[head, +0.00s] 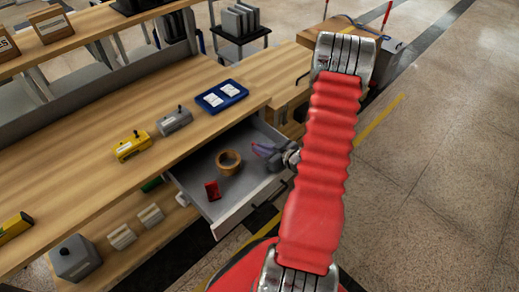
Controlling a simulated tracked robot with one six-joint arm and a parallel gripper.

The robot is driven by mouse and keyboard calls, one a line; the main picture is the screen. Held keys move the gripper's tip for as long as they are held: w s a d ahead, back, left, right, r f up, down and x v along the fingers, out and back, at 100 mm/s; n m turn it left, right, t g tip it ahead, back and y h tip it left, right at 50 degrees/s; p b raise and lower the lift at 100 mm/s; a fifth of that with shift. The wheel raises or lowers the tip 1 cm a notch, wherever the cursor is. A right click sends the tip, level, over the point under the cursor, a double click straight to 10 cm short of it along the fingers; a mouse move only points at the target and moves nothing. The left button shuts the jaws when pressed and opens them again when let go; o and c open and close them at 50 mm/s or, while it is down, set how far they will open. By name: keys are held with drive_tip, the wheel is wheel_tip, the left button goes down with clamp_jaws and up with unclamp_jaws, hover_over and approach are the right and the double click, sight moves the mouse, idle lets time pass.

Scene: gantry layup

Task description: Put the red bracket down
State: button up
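A small red piece, which looks like the red bracket (212,190), lies in the open drawer (237,211), near its front left part. My arm in its red sleeve crosses the right of the view. Its grey wrist end shows at the drawer's right side, and what looks like my gripper (264,151) is over the drawer's right part, pointing left. It is apart from the red piece, with the tape roll between them in the picture. The fingers are small and dark, and I cannot tell whether they are open or shut.
A brown tape roll (228,160) lies in the drawer. On the wooden bench (90,185) stand a yellow box (131,147), a grey box (174,121) and a blue tray (221,97) with white cards. Grey floor (440,150) is open on the right.

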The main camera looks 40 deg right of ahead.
drive_tip(key=o, duration=0.4)
drive_tip(key=shift+r, duration=0.1)
drive_tip(key=v, duration=1.2)
idle(0.6)
